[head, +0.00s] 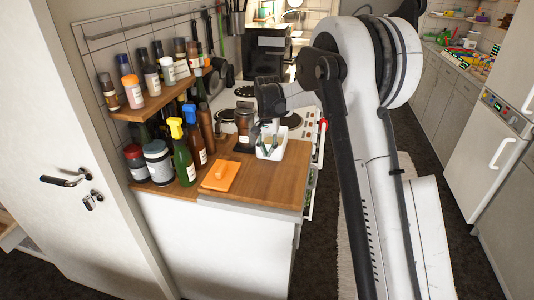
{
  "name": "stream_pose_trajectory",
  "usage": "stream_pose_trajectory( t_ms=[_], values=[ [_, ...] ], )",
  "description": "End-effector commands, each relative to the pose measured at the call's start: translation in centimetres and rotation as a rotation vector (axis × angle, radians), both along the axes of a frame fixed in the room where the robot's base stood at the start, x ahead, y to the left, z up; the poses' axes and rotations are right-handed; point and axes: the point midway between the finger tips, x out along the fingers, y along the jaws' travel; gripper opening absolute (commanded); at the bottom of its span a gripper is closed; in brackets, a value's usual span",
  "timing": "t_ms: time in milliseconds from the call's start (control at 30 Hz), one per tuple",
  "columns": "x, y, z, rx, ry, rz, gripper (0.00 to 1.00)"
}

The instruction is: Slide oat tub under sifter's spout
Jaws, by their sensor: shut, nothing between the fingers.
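My arm reaches in from the right, and its dark end with my gripper (268,98) is over the counter near the hob. The gripper is shut and empty; its fingertips are small and hard to make out. A brown jar with a dark lid (244,125) stands upright just below and left of it. A white open container (271,152) with something greyish in it stands to the right of that jar. I cannot tell for sure which thing is the oat tub. I cannot make out the sifter or its spout; my arm hides part of the scene.
An orange board (220,176) lies at the front of the wooden counter (262,180). The white hob (296,122) lies behind. The front right counter is clear.

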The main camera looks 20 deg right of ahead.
Motion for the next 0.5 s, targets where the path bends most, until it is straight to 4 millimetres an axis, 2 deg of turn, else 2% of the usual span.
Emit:
stream_pose_trajectory(
  t_ms=[233, 433, 467, 500],
  values=[
    [-0.8, 0.4, -0.1, 0.000, 0.000, 0.000, 0.00],
    [-3.5, 1.7, -0.1, 0.000, 0.000, 0.000, 0.00],
    [-3.9, 1.9, -0.1, 0.000, 0.000, 0.000, 0.00],
    [-3.6, 1.7, 1.3, 0.000, 0.000, -0.002, 0.00]
  ],
)
